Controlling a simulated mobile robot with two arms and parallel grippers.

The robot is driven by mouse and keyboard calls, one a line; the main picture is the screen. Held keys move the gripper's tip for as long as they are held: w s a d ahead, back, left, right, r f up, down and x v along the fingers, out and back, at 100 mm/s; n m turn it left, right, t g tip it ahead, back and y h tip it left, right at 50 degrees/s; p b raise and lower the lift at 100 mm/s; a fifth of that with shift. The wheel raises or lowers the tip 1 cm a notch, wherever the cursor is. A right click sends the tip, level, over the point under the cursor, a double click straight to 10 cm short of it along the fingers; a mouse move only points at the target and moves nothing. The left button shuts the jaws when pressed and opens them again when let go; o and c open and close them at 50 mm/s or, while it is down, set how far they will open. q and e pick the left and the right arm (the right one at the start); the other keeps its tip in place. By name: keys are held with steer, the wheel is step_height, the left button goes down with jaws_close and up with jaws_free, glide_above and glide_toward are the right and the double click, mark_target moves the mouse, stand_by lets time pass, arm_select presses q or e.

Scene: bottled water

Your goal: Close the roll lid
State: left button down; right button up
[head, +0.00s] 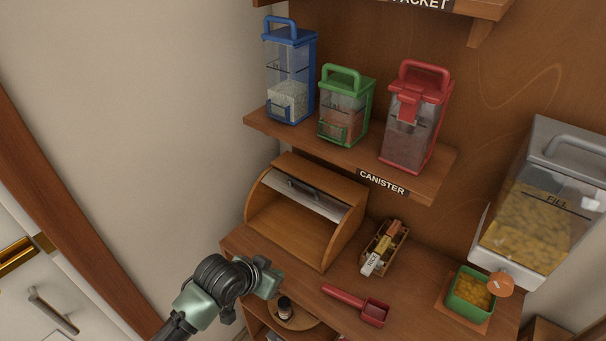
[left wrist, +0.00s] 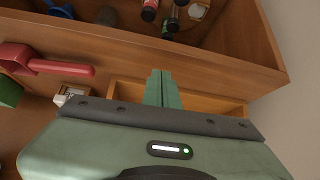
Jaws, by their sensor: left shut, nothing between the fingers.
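The wooden roll-top box (head: 282,235) stands on the counter below the canister shelf, its front wide open. Its roll lid (head: 318,203) is up near the top, showing as a pale strip with a dark handle (head: 303,188). My left gripper (head: 268,284) is low in front of the box, apart from the lid and handle. In the left wrist view the green fingers (left wrist: 162,90) are together and empty. Part of the wooden box (left wrist: 215,101) shows behind them; the lid cannot be made out there. My right gripper is not in view.
Blue (head: 290,75), green (head: 345,105) and red (head: 415,118) canisters stand on the shelf above. Small bottles (left wrist: 150,10) stand on the lower shelf.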

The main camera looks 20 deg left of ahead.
arm_select(q)
steer(key=w+a+r+t+h, duration=0.1)
steer(key=w+r+t, duration=0.1)
steer(key=w+r, duration=0.8)
steer(key=t+h, duration=0.1)
steer(key=t, duration=0.1)
glide_toward(302, 185)
steer(key=shift+m, duration=0.4)
steer(key=w+d+p, duration=0.1)
steer(key=w, duration=0.1)
steer(key=w+f+p, duration=0.1)
steer(key=w, duration=0.1)
steer(key=w+d+p, duration=0.1)
steer(key=w, duration=0.2)
steer(key=shift+w+d+f, duration=0.1)
steer(key=shift+d+f, duration=0.2)
steer(key=shift+f, duration=0.05)
steer(key=shift+w+d+f, duration=0.2)
steer(key=shift+w+f, duration=0.2)
steer(key=shift+w, duration=0.1)
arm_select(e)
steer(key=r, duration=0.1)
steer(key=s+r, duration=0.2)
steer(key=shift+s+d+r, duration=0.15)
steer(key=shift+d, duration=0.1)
arm_select(q)
steer(key=shift+f, duration=0.1)
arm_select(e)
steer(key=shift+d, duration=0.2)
